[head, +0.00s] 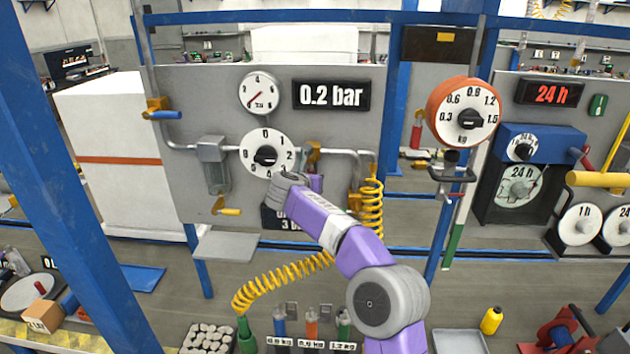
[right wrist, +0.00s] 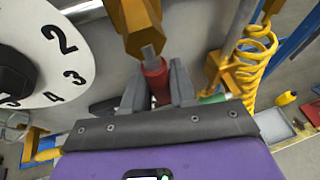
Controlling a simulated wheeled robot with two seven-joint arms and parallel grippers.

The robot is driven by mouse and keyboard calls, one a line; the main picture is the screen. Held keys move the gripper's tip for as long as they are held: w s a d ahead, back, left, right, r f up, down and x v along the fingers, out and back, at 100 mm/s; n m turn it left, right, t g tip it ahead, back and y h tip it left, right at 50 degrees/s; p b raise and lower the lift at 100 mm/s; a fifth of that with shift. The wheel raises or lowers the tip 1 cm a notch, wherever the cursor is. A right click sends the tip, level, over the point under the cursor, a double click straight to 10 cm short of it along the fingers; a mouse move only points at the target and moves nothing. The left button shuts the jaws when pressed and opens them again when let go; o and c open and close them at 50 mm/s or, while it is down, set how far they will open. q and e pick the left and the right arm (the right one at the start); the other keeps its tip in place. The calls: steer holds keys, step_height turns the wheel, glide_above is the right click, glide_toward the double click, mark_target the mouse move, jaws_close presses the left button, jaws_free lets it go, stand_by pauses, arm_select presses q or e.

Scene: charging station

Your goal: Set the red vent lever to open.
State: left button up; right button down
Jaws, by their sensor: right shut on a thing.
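The red vent lever (right wrist: 158,82) hangs from a yellow valve body (right wrist: 138,25) in the right wrist view. My right gripper (right wrist: 158,74) has its two grey fingers on either side of the red lever and is shut on it. In the head view the valve body (head: 313,153) sits on the grey pipe. My left gripper is in neither view.
A white numbered dial (head: 252,143) with a black knob is left of the valve. A pressure gauge (head: 260,93) and a display reading 0.2 bar (head: 331,95) are above. A coiled yellow hose (head: 371,210) hangs close on the right.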

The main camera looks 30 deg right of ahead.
steer(key=shift+a, duration=0.15)
stand_by(0.5)
steer(key=c, duration=1)
jaws_free()
steer(key=shift+w, duration=0.1)
steer(key=v, duration=0.7)
steer(key=shift+s+a+r+b, duration=0.15)
steer(key=shift+s+r+b, duration=0.1)
steer(key=shift+b, duration=0.2)
